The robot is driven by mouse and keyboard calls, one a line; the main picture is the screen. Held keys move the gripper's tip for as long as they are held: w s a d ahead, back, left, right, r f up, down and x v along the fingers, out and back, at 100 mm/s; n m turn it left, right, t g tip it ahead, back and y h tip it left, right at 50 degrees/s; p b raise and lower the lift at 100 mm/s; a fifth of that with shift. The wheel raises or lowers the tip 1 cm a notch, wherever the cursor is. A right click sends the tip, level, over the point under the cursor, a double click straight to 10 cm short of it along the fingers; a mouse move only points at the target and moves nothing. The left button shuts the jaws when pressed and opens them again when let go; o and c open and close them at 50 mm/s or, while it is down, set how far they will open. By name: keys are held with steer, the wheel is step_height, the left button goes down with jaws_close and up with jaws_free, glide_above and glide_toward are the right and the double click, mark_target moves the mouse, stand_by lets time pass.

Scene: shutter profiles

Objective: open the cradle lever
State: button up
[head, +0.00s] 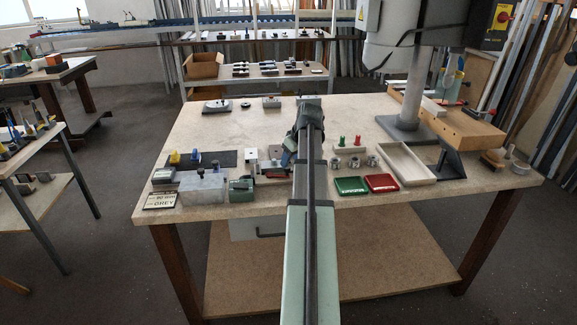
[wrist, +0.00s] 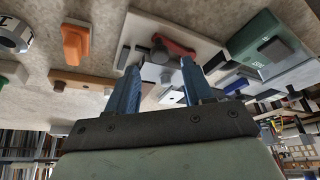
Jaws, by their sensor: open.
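A red lever (wrist: 175,48) lies on a pale plate (wrist: 145,28) in the wrist view, beyond my fingertips and apart from them. I take it to be the cradle lever; a small red part (head: 274,173) shows at the same fixture in the head view. My gripper (wrist: 159,70) has two blue fingers spread apart with nothing held between them. In the head view my gripper (head: 287,158) is low over the bench beside the fixture, and my arm hides part of it. A green block (wrist: 268,48) stands beside the plate.
An orange handle (wrist: 75,43) and a wooden strip (wrist: 82,80) lie left of my fingers in the wrist view. In the head view, a grey block (head: 203,189) stands left of the fixture; a green tray (head: 350,186) and red tray (head: 382,183) lie right of my arm.

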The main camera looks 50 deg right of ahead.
mark_target(288, 168)
steer(key=shift+x, duration=1.95)
jaws_close()
